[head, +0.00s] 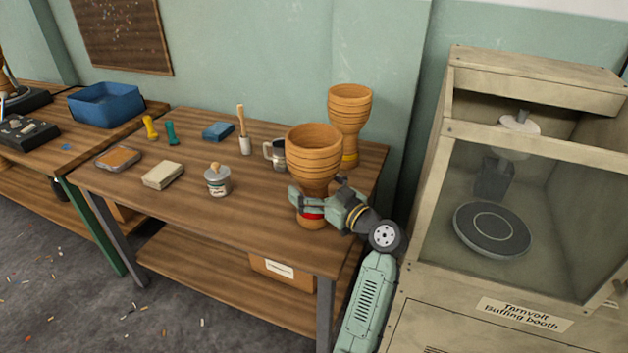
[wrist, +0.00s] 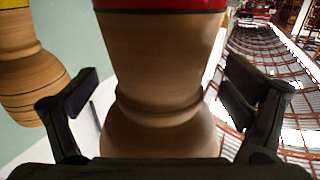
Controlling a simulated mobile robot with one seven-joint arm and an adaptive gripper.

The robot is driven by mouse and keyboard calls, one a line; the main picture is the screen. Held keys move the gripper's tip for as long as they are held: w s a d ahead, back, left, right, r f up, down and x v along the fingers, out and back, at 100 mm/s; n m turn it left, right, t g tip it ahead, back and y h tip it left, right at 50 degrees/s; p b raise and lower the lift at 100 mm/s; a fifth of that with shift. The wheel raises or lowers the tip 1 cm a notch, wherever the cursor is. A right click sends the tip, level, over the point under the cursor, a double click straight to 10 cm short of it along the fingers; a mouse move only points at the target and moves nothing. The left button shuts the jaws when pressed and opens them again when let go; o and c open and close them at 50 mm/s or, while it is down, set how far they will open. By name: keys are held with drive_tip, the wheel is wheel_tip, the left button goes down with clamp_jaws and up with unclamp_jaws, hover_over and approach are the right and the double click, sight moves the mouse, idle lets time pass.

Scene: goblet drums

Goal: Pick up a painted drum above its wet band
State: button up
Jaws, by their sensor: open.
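A wooden goblet drum (head: 314,148) with a wide ringed bowl stands upright near the table's front right. Its red band (head: 311,214) shows low on the stem, partly behind my gripper (head: 318,200). The wrist view shows the stem (wrist: 160,70) filling the middle, with the red band (wrist: 160,3) at the picture's top edge. My gripper (wrist: 165,100) is open, one finger on each side of the stem around the narrow waist, with gaps showing. A second drum (head: 349,108) with a yellow band (head: 350,159) stands behind; it also shows at left in the wrist view (wrist: 30,80).
A metal mug (head: 278,156), a brush in a pot (head: 244,140), a lidded jar (head: 217,181) and a folded cloth (head: 162,175) lie left of the drums. A buffing booth (head: 525,318) stands close on the right.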

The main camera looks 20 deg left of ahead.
drive_tip(key=shift+c, duration=0.3)
drive_tip(key=c, duration=1.9)
drive_tip(key=shift+r, duration=0.15)
drive_tip(key=shift+c, duration=1.3)
